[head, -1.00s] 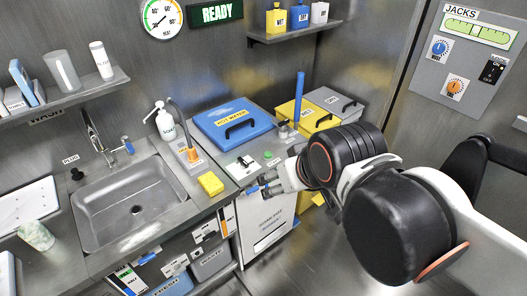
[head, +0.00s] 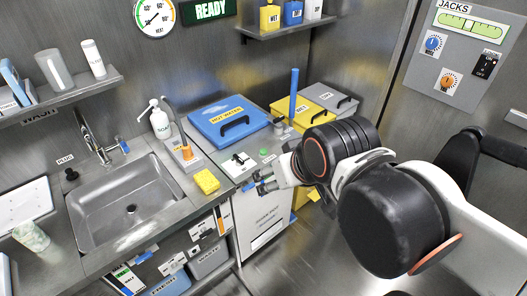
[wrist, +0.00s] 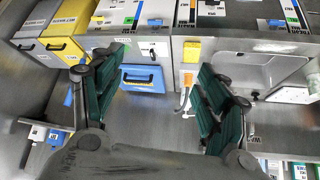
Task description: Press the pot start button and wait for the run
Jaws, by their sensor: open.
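A green button (head: 264,153) sits on the steel counter in front of the blue hot water pot (head: 229,122), whose lid is down. The button also shows small in the wrist view (wrist: 123,40), close to the left finger. A white switch plate (head: 238,163) lies left of the button. My gripper (head: 262,184) is open and empty, over the counter's front edge, nearer to me than the button and apart from it. In the wrist view, its dark green fingers (wrist: 160,92) are spread wide, with the blue pot (wrist: 142,78) beyond them.
A sign reading READY (head: 211,9) is lit beside a heat dial (head: 155,16). A yellow sponge (head: 206,181), soap bottle (head: 160,120) and sink (head: 125,205) are left. A blue upright rod (head: 294,95) and yellow bin (head: 303,110) stand right of the pot.

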